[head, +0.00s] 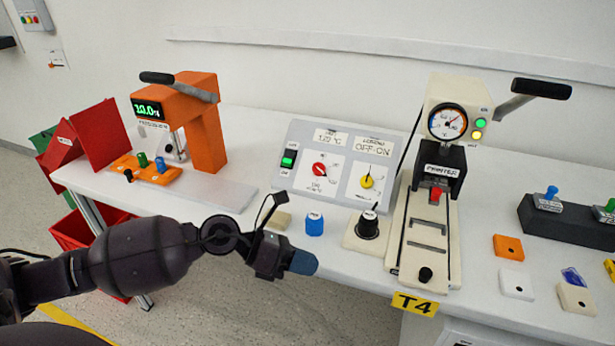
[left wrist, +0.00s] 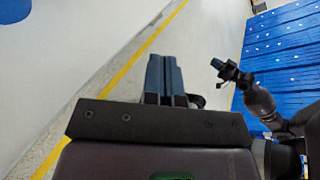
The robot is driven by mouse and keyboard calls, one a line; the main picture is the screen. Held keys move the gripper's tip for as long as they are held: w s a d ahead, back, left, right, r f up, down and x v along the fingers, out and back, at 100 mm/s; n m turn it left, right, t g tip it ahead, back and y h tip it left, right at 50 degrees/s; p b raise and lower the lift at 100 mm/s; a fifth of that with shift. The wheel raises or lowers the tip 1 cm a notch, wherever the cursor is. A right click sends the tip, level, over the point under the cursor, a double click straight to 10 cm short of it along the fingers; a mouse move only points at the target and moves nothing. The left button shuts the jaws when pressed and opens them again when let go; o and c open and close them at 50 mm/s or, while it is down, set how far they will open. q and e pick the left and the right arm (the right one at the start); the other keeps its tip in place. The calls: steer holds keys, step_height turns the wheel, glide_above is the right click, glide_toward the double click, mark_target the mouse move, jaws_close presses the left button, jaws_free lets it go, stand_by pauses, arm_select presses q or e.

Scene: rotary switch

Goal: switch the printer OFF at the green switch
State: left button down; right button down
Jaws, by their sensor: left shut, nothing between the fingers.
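The green switch (head: 289,158) is a small rocker in a black frame on the left of the sloped grey control panel (head: 302,133). Its upper part shows bright green, and its tiny labels are too small to read. The printer (head: 440,150) is a cream press with a dial gauge, a black lever and green and yellow lamps.
The panel also has a red knob (head: 319,169) and a yellow knob (head: 367,181). A blue cap (head: 314,223) and a black knob on a cream base (head: 368,225) stand before it.

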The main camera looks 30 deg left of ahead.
arm_select(q)
steer(key=s+a+f+m+t+y, duration=0.1)
steer(key=s+f+m+y, duration=0.4)
steer(key=s+f+m, duration=0.4)
steer(key=s+a+f+m+t+y, duration=0.1)
steer(key=s+f+m+y, duration=0.5)
steer(key=m, duration=1.7)
steer(key=s+f+t, duration=0.1)
steer(key=s+f, duration=0.2)
steer(key=s, duration=0.1)
steer(key=shift+s+a+y, duration=0.25)
steer(key=shift+a+y, duration=0.05)
steer(key=shift+a, duration=0.1)
steer(key=shift+s+a, duration=0.1)
